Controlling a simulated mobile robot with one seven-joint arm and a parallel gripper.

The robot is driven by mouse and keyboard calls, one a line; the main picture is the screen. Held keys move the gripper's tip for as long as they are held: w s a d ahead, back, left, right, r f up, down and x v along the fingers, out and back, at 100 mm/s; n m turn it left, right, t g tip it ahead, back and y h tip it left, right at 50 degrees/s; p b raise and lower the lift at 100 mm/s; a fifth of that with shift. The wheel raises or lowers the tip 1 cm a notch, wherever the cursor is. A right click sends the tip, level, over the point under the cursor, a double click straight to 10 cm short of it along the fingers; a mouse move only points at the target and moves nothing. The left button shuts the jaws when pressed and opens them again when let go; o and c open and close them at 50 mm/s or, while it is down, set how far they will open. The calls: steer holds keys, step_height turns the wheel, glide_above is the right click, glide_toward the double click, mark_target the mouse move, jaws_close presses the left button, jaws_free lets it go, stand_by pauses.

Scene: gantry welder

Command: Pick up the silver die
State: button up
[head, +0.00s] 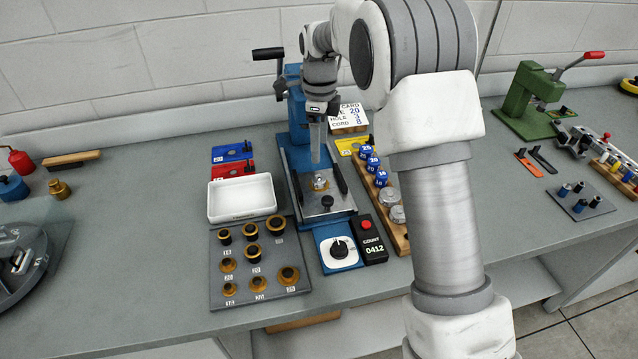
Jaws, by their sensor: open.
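Silver round pieces (397,214) also stand in the wooden rack (401,240) to the right, partly hidden by my arm.
A white tray (241,216) and a grey board with several brass-ringed pieces (216,290) lie left of the press. A blue dial box (338,256) and a black counter (372,250) stand in front. Blue numbered knobs (374,165) are close on the right.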

mark_target(319, 178)
steer(key=f, duration=1)
steer(key=shift+w+a+f, duration=0.1)
steer(key=shift+w+f, duration=0.1)
steer(key=shift+f, duration=0.05)
steer(key=shift+c, duration=0.3)
jaws_close()
